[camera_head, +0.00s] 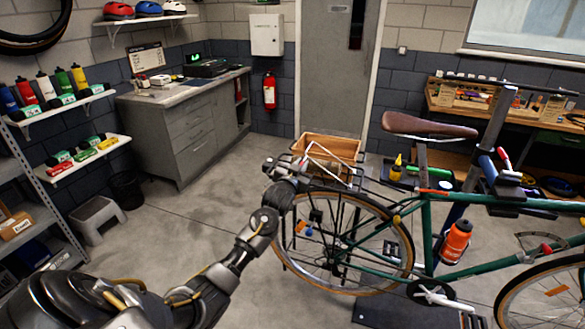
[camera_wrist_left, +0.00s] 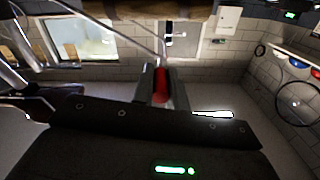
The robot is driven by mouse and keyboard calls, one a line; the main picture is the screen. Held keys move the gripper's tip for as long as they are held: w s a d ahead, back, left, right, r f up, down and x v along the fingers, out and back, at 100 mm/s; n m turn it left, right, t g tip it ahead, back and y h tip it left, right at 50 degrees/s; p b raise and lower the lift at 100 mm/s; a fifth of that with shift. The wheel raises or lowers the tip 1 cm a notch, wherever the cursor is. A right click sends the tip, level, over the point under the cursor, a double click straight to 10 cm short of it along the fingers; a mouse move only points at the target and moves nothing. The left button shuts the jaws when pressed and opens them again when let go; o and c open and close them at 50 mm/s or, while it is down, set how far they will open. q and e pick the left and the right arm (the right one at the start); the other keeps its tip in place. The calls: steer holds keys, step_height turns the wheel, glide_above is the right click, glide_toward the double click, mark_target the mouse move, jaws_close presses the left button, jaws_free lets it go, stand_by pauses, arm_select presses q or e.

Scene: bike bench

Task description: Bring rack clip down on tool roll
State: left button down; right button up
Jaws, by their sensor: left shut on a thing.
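The rack clip (camera_head: 332,155) is a pale wire loop, raised at a slant above the rear rack of the green bike in the head view. My left gripper (camera_head: 292,170) is at the rack's left end, beside the clip's lower part. In the left wrist view, my left gripper (camera_wrist_left: 164,88) is shut on the clip's red grip (camera_wrist_left: 161,84). The thin clip wire (camera_wrist_left: 135,40) runs up and left from there. I cannot make out the tool roll for sure. A brown object (camera_wrist_left: 150,9) crosses the top of that view, its identity unclear. My right gripper is out of view.
A wooden crate (camera_head: 340,146) shows just behind the clip. The rear wheel (camera_head: 345,243) is below the rack, and the brown saddle (camera_head: 428,125) is to the right. The grey cabinet (camera_head: 190,125) stands back left. The floor left of the wheel is clear.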

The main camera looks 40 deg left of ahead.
arm_select(q)
steer(key=c, duration=1.4)
jaws_free()
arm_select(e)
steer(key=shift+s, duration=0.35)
